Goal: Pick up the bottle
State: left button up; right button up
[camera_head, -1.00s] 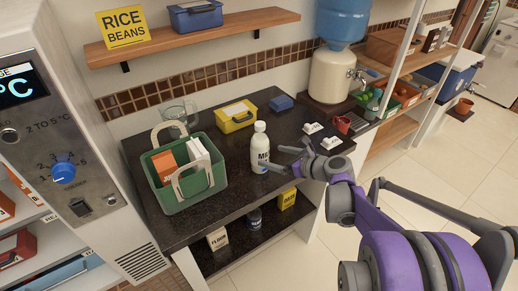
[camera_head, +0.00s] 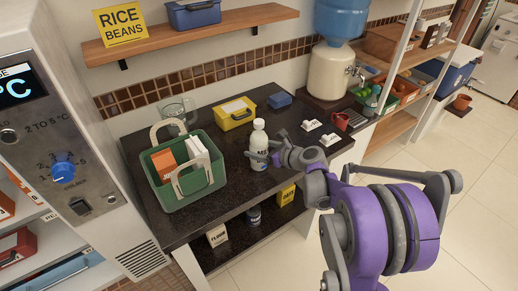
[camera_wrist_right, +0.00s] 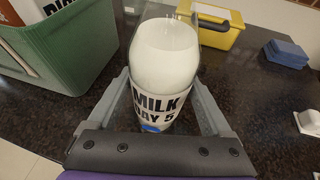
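The bottle (camera_head: 259,142) is a white milk bottle with a white cap. It stands upright on the dark counter, right of the green basket. In the right wrist view the bottle (camera_wrist_right: 163,65) shows a label reading "MILK DAY 5". My right gripper (camera_head: 270,156) is at the bottle's right side, low on its body. In the wrist view its two grey fingers (camera_wrist_right: 162,88) lie on either side of the bottle, spread around it; whether they touch it is hard to tell. My left gripper is not in view.
The green basket (camera_head: 190,197) with boxes stands to the left. A yellow case (camera_head: 235,116) and a blue box (camera_head: 280,101) sit behind the bottle. White labelled pieces (camera_head: 312,125) and a red mug (camera_head: 340,121) are to the right. A wooden shelf (camera_head: 245,22) hangs above.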

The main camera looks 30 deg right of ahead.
grip_shut()
dwell(0.3)
